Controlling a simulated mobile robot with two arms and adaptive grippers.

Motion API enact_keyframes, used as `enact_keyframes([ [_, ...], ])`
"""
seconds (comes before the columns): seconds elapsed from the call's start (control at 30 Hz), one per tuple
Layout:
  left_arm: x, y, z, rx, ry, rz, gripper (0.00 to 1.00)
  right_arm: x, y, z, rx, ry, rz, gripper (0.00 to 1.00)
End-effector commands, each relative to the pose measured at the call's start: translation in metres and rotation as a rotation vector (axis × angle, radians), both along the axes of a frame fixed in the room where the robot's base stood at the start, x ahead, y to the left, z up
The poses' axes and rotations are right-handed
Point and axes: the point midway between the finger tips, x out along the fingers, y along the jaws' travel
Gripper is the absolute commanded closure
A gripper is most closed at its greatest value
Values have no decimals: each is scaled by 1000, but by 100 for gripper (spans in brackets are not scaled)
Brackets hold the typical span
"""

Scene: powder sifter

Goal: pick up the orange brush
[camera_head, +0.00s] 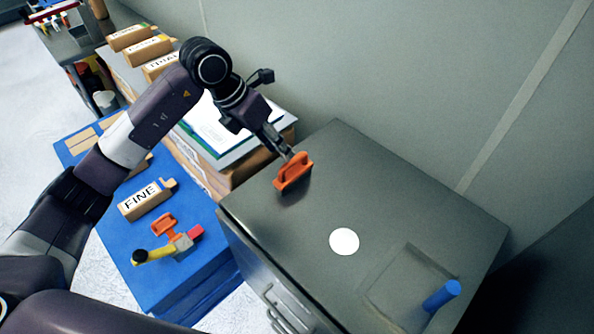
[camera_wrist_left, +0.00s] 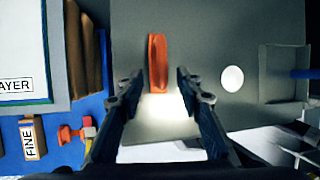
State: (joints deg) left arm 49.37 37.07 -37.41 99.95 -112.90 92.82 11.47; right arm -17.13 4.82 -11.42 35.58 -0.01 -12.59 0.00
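The orange brush (camera_head: 293,174) is at the left end of the dark grey cabinet top (camera_head: 400,190) in the head view. My left gripper (camera_head: 290,156) comes down from above and behind it, its fingertips close to the brush. In the left wrist view the brush (camera_wrist_left: 158,62) is upright in the picture, between the lines of the two open fingers and a little ahead of their tips (camera_wrist_left: 160,85). Gaps show on both sides of it. Whether the fingers touch it cannot be told. My right gripper is not in view.
A white disc (camera_head: 344,241) and a blue cylinder (camera_head: 441,295) by a shallow square tray (camera_head: 395,276) are on the cabinet top. On the blue surface (camera_head: 190,268) at left are a FINE box (camera_head: 146,201) and an orange-yellow tool (camera_head: 168,245). A wall stands behind.

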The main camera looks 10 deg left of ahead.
Motion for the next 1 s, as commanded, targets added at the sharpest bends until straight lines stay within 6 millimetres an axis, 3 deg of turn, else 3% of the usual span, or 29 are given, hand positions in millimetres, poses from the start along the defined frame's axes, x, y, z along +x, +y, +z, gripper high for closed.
enact_keyframes([
  [0.53, 12, -27, -59, -4, 3, -2, 67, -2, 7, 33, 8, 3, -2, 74],
  [0.83, 14, -29, -66, -4, 1, -3, 67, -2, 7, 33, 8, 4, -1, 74],
  [1.0, 14, -29, -66, -4, 1, -3, 85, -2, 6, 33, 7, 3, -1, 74],
])
